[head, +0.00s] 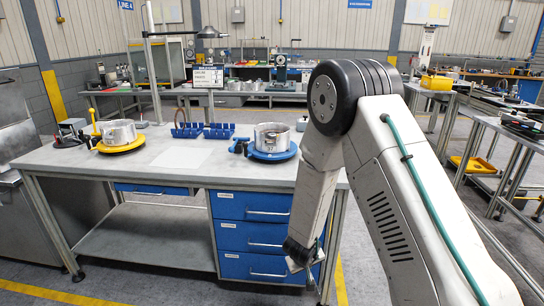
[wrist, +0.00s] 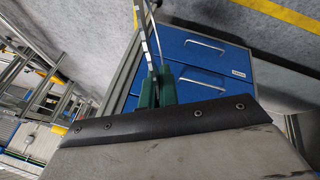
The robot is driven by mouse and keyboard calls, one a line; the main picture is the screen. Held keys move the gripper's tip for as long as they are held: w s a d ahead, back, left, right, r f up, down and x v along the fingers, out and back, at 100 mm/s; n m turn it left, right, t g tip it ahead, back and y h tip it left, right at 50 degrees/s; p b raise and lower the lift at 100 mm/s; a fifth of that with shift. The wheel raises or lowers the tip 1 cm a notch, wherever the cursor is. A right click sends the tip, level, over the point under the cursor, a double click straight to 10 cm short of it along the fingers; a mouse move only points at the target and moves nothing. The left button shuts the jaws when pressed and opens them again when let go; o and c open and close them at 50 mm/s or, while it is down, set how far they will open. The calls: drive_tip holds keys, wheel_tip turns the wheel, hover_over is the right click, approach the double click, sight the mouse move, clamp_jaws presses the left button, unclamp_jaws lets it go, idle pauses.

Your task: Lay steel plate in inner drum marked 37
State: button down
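A silver drum (head: 272,136) stands on a round blue pallet (head: 270,155) at the right of the workbench. A dark mark on its front is too small to read surely. Another silver drum (head: 119,132) stands on a yellow pallet (head: 121,147) at the left. My gripper (head: 302,262) hangs low in front of the bench's drawers, well below the drums. In the wrist view, its green fingers (wrist: 157,88) are close together on a thin, light steel plate (wrist: 147,30), seen nearly edge-on. The plate's full outline is hidden.
Blue slotted racks (head: 205,130) stand mid-bench, with a brown ring (head: 183,115) near them. A sign (head: 208,77) and a lamp (head: 210,33) rise behind. The bench top (head: 110,165) is clear at front. Blue drawers (head: 252,237) are close to my gripper.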

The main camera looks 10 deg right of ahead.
drive_tip(key=w+a+r+n+t+y, duration=0.1)
drive_tip(key=w+r+n+t, duration=0.2)
drive_tip(key=r, duration=0.9)
drive_tip(key=w+a+r+n+t+y, duration=0.1)
drive_tip(key=w+r+n+t+y, duration=0.1)
drive_tip(key=w+r+n+t, duration=0.2)
drive_tip(key=w+a+r+n+t+y, duration=0.1)
drive_tip(key=w+r+n+t, duration=0.3)
drive_tip(key=r, duration=1.6)
drive_tip(key=shift+w+r+n+y, duration=0.2)
drive_tip(key=shift+w+n+y, duration=0.2)
drive_tip(key=shift+w+n, duration=2.15)
drive_tip(key=shift+s+a+n+t, duration=0.1)
drive_tip(key=shift+s+n+t, duration=0.25)
drive_tip(key=shift+n, duration=0.2)
